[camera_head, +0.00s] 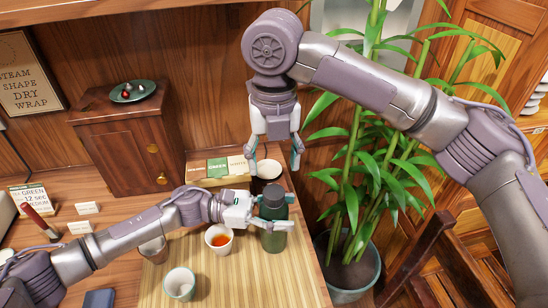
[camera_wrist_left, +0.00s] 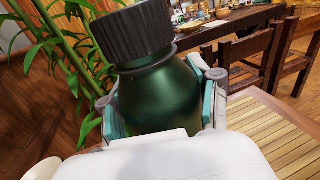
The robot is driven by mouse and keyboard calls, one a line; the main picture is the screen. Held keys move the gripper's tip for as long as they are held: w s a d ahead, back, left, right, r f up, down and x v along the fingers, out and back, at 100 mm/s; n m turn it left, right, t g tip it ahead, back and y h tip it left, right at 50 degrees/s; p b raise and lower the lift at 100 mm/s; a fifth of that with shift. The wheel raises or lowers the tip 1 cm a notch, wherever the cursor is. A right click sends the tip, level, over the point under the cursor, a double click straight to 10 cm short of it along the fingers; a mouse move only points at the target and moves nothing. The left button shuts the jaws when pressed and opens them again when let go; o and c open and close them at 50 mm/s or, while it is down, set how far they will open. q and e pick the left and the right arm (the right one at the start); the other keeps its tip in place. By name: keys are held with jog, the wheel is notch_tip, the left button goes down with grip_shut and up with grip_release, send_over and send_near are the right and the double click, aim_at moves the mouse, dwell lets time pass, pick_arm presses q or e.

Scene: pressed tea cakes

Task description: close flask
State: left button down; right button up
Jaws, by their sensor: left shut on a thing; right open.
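The dark green flask (camera_head: 273,238) stands upright at the right end of the slatted bamboo mat. Its black ribbed cap (camera_head: 273,191) is on top; it also shows in the left wrist view (camera_wrist_left: 132,32), seated over the neck. I cannot tell whether it is screwed tight. My left gripper (camera_head: 262,211) is shut on the flask's upper body, with one finger on each side in the left wrist view (camera_wrist_left: 160,98). My right gripper (camera_head: 274,157) is open and empty, pointing down above and behind the flask.
A cup of tea (camera_head: 219,239) and an empty white cup (camera_head: 180,284) stand on the bamboo mat (camera_head: 240,280) left of the flask. A potted bamboo (camera_head: 350,262) is to the right, a wooden cabinet (camera_head: 125,140) at the back left.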

aim_at(274, 192)
dwell(0.4)
jog(key=shift+f, duration=4.05)
